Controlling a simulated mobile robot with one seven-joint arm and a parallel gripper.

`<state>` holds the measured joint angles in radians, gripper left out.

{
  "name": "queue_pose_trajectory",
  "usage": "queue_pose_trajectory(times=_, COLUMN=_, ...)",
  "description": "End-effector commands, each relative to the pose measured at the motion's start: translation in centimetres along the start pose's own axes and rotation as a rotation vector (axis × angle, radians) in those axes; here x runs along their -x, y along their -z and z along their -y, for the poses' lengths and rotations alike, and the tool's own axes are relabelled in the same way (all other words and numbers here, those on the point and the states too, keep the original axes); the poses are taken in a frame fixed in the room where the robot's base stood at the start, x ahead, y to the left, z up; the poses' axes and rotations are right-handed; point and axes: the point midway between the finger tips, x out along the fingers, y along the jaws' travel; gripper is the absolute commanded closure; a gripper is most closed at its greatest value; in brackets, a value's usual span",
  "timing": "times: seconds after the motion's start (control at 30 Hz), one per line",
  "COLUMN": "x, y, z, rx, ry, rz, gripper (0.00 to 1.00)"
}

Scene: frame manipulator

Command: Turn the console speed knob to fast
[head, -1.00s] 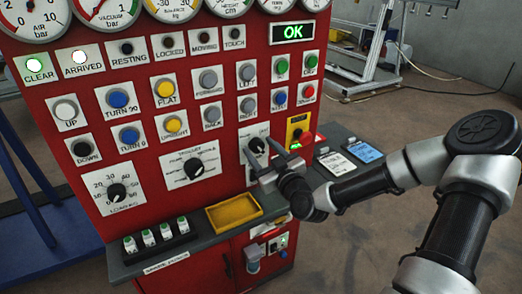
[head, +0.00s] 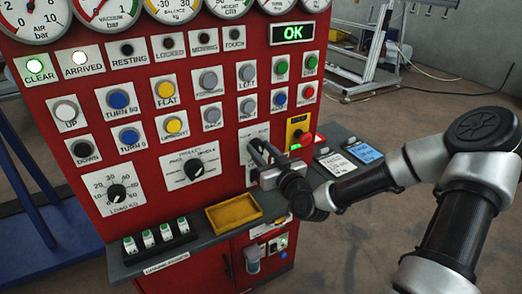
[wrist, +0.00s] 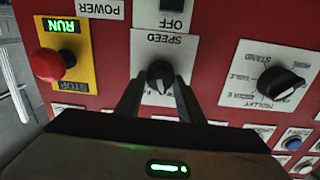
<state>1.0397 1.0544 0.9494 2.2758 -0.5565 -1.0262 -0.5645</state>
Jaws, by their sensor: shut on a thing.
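The black speed knob (wrist: 160,75) sits on a white plate marked SPEED (wrist: 163,42) on the red console, seen upside down in the wrist view. My gripper (wrist: 158,100) has a finger on each side of the knob and is shut on it. In the head view my gripper (head: 262,152) reaches the speed plate (head: 246,140) from the lower right, and its fingers cover most of the knob there. The slow and fast marks cannot be read.
The red emergency button (head: 305,139) on its yellow plate is close right of my gripper. Another black selector knob (head: 194,169) is to the left. A yellow tray (head: 233,215) lies on the ledge below. Several coloured push buttons fill the panel above.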

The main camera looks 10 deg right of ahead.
Motion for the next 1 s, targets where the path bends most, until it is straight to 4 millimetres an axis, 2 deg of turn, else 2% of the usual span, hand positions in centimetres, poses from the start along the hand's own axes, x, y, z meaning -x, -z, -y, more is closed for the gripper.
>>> queue_pose_trajectory(times=0.6, x=0.01, y=0.02, z=-0.32, rx=-0.583, ry=0.004, rz=0.026, gripper=0.88)
queue_pose_trajectory(times=1.0, x=0.02, y=-0.08, z=-0.42, rx=-0.863, ry=0.007, rz=0.038, gripper=0.88)
